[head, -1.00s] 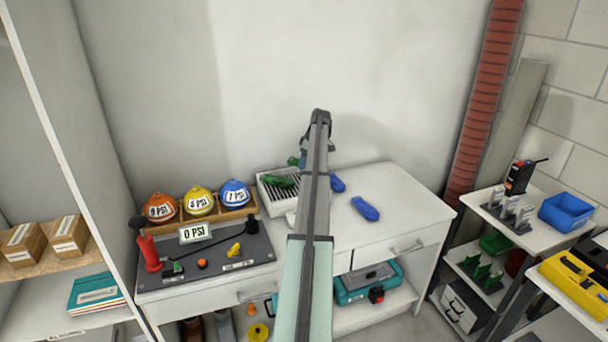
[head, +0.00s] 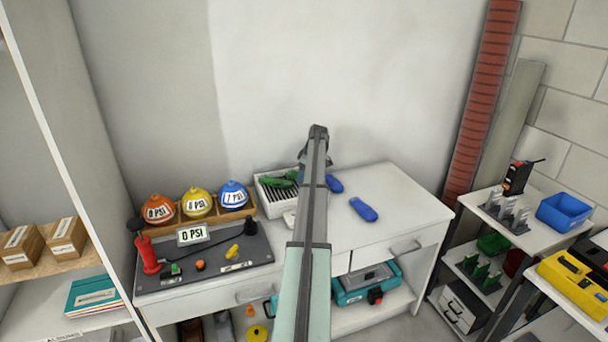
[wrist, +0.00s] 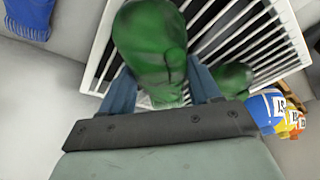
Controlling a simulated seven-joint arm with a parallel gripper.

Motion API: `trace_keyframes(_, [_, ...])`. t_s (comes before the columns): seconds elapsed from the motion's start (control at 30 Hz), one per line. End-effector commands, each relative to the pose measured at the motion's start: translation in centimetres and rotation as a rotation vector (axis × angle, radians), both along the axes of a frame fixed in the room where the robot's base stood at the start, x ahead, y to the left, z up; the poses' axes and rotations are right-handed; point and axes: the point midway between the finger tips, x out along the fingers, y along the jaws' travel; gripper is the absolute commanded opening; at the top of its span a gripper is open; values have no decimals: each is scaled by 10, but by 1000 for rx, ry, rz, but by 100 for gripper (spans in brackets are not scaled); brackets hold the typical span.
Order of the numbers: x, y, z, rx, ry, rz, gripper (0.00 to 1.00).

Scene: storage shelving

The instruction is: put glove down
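A green glove (wrist: 150,45) sits between the two blue fingers of my gripper (wrist: 162,82), which hold it over the white slatted tray (wrist: 100,40). A second green glove (wrist: 235,78) lies on the slats to the right. In the head view the green gloves (head: 279,181) show at the tray (head: 262,205), just left of my arm. My arm hides the fingertips there. I cannot tell whether the held glove touches the slats.
Two blue gloves (head: 363,208) lie on the white table to the right, with clear tabletop around them. Orange, yellow and blue balls (head: 198,203) with PSI labels stand left of the tray, behind a grey control panel (head: 210,262).

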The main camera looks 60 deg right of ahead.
Motion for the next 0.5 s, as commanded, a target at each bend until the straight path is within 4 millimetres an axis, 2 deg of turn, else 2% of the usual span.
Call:
trace_keyframes(0.03, [0, 0, 0, 0, 0, 0, 68])
trace_keyframes(0.2, [0, 0, 0, 0, 0, 0, 84])
trace_keyframes(0.5, [0, 0, 2, 0, 0, 0, 85])
